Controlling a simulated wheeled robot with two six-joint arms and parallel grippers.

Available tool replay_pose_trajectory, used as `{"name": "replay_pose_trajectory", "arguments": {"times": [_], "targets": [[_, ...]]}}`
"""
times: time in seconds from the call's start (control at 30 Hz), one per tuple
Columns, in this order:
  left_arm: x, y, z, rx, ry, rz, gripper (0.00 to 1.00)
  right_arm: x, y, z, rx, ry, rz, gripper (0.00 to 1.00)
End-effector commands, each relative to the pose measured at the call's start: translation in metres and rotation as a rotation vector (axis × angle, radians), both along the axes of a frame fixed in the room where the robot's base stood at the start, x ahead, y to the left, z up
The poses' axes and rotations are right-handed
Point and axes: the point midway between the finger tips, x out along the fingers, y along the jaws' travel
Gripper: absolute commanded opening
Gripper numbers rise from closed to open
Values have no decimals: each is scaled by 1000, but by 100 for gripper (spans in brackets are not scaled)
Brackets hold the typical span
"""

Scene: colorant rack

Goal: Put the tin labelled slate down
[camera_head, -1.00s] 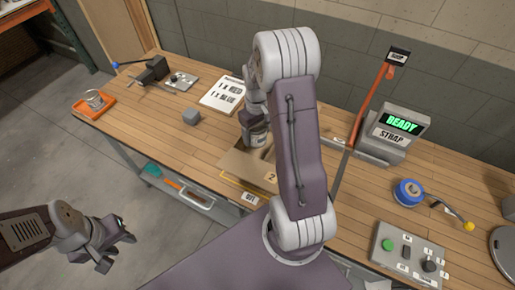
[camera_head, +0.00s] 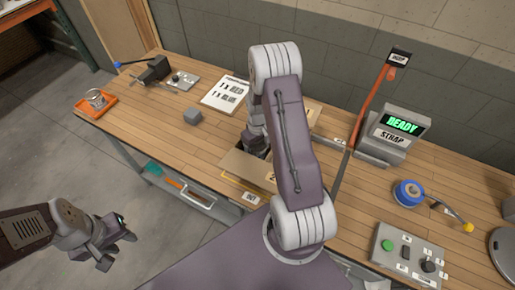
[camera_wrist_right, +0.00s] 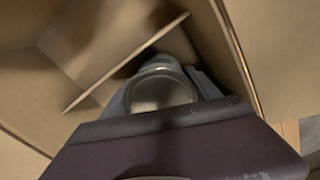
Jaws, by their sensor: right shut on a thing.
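The tin (camera_wrist_right: 160,88) shows in the right wrist view as a round pale top between my right fingers; its label cannot be read. My right gripper (camera_wrist_right: 160,95) is shut on it, down inside an open cardboard box with a divider (camera_wrist_right: 125,65) beside the tin. I cannot tell whether the tin touches the box floor. In the head view the box (camera_head: 243,166) stands on the bench, and my right arm hides much of it and the tin. My left gripper (camera_head: 118,249) is open and empty, off the bench at the lower left.
The strap machine (camera_head: 390,130) reading READY, a blue roll (camera_head: 408,193) and a button panel (camera_head: 408,255) are to the right.

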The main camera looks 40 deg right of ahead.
Motion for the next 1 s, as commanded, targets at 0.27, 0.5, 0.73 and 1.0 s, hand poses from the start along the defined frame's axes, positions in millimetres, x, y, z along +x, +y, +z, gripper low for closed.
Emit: {"name": "replay_pose_trajectory", "arguments": {"times": [0.27, 0.5, 0.73, 1.0], "targets": [[0, 0, -2, 0, 0, 0, 36, 0, 0, -2, 0, 0, 0, 93], [0, 0, 2, 0, 0, 0, 36, 0, 0, 2, 0, 0, 0, 93], [0, 0, -4, 0, 0, 0, 36, 2, -1, 35, -2, -6, 0, 93], [0, 0, -8, 0, 0, 0, 36, 1, 0, 90, -2, -4, 0, 93]]}}
